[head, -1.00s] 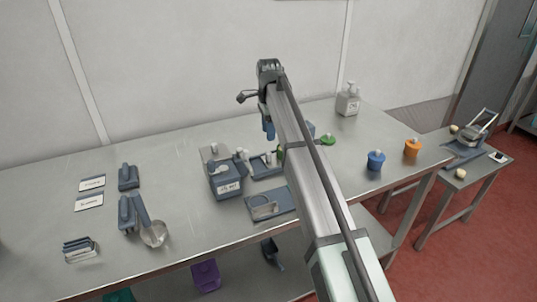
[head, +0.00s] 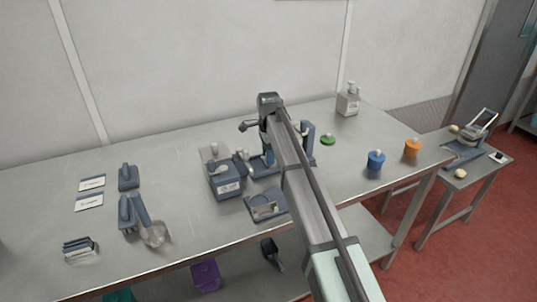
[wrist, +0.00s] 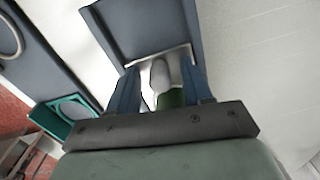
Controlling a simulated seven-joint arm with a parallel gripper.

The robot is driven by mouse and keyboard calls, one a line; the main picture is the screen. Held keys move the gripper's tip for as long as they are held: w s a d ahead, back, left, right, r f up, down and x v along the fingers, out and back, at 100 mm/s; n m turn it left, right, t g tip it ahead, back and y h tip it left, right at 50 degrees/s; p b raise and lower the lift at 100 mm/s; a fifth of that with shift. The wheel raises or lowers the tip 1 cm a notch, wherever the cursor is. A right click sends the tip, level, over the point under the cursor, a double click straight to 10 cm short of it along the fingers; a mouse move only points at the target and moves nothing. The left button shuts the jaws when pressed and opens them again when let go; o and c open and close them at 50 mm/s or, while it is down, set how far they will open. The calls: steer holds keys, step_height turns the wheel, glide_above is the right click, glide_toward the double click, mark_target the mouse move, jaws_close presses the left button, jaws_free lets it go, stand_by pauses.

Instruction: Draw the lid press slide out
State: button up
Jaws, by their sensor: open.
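The lid press appears to be the dark blue frame (head: 308,133) on the bench, largely hidden behind my arm in the head view. In the wrist view a dark blue frame (wrist: 195,22) surrounds a light panel with a metallic edge. A pale rounded knob (wrist: 160,74) with a green part (wrist: 171,98) below it shows between my fingers. I cannot tell whether this knob belongs to the slide. My gripper (wrist: 160,76) is open, with one blue finger on each side of the knob; contact is not clear.
The kettle-like blue-grey unit (head: 225,178) stands left of my arm, with a blue-grey tray (head: 266,206) in front.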

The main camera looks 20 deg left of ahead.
jaws_close()
stand_by(0.3)
stand_by(0.3)
